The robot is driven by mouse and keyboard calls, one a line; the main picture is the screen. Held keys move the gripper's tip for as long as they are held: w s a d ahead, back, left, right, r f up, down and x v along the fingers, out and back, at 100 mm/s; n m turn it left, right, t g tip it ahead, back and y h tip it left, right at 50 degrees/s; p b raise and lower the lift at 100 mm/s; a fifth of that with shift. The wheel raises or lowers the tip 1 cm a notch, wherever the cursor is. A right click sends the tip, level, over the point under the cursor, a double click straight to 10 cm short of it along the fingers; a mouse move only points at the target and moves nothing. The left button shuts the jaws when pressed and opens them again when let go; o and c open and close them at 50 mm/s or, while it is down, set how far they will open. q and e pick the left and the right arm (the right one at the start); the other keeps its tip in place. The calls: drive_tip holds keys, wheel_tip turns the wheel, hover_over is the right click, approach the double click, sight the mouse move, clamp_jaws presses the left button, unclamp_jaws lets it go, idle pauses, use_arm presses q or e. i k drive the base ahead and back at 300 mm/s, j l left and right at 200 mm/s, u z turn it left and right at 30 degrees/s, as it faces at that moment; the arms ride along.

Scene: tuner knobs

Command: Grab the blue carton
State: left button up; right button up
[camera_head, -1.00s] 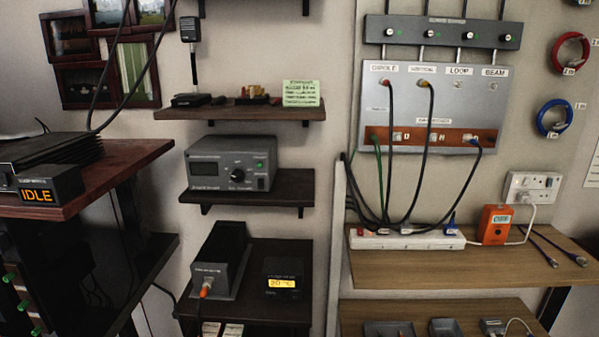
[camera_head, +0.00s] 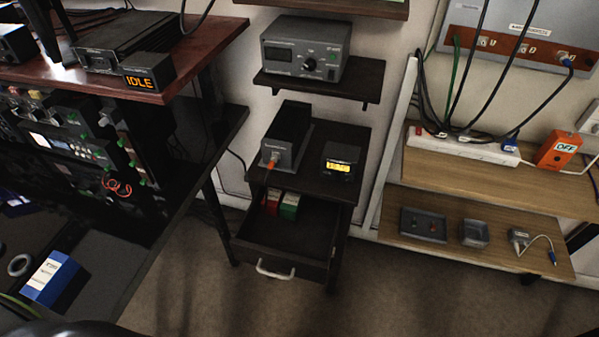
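A blue and white carton (camera_head: 50,279) is at the lower left, on a dark low surface (camera_head: 105,262) beside the rack. Its white top face and blue sides show. Neither of my grippers can be made out in this view. A dark rounded shape lies along the bottom edge below the carton, and I cannot tell what it is.
An open drawer (camera_head: 262,243) under the middle stand holds a red carton (camera_head: 271,201) and a green carton (camera_head: 289,205). A grey ring (camera_head: 19,265) lies left of the blue carton. The rack (camera_head: 80,150) stands above. The carpet (camera_head: 270,310) in front is clear.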

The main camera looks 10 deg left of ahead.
sight(52, 279)
drive_tip(key=u, duration=2.35)
drive_tip(key=i+j, duration=0.15)
drive_tip(key=j, duration=0.2)
drive_tip(key=i+j, duration=0.15)
drive_tip(key=j, duration=0.25)
drive_tip(key=i+j, duration=0.15)
drive_tip(key=j, duration=0.2)
drive_tip(key=i+j, duration=0.15)
drive_tip(key=j, duration=0.2)
